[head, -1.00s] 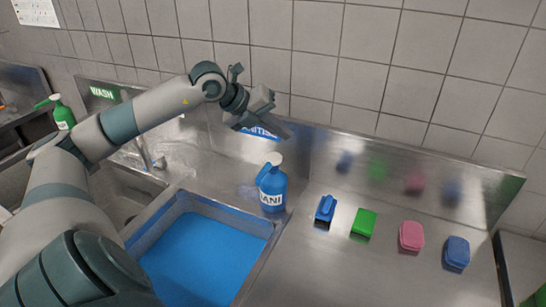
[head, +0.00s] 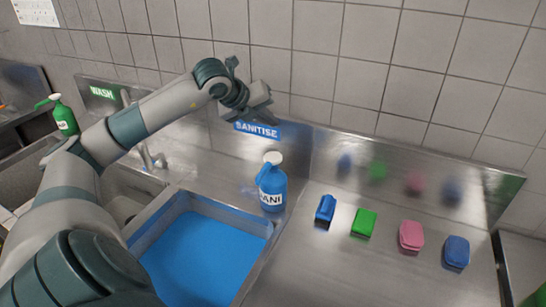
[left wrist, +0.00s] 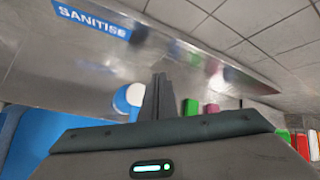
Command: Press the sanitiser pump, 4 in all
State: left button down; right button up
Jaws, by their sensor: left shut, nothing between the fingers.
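The sanitiser bottle (head: 271,188) is blue with a white pump head (head: 273,158). It stands upright on the steel counter beside the blue-filled basin. My left gripper (head: 262,112) is shut and empty, above and behind the bottle near the SANITISE sign, apart from the pump. In the left wrist view its closed fingers (left wrist: 158,98) point forward. The white pump top (left wrist: 134,95) and blue bottle (left wrist: 121,103) show just left of them, partly hidden by the gripper. My right gripper is not in view.
The basin of blue liquid (head: 197,255) lies left of the bottle. Blue, green, pink and blue blocks (head: 364,222) sit in a row on the counter to the right. A steel splashback and tiled wall stand behind. A green bottle (head: 63,117) stands far left.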

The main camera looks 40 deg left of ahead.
pick_arm(q)
jog(key=b, duration=0.3)
send_over(275, 156)
jog(key=s, duration=0.2)
jog(key=f, duration=0.7)
jog(key=shift+a, duration=0.2)
jog(key=shift+w+f+b, duration=0.1)
jog(key=shift+f+b, duration=0.7)
jog(key=shift+b, duration=0.05)
jog(key=shift+f, duration=0.1)
dwell(0.7)
jog(key=shift+f+b, duration=0.35)
jog(key=shift+b, duration=0.5)
jog(key=shift+f+b, duration=1.05)
jog(key=shift+b, duration=0.1)
dwell(1.2)
jog(key=shift+r, duration=0.15)
dwell(0.3)
jog(key=shift+r+p, duration=0.65)
jog(key=shift+r, duration=0.65)
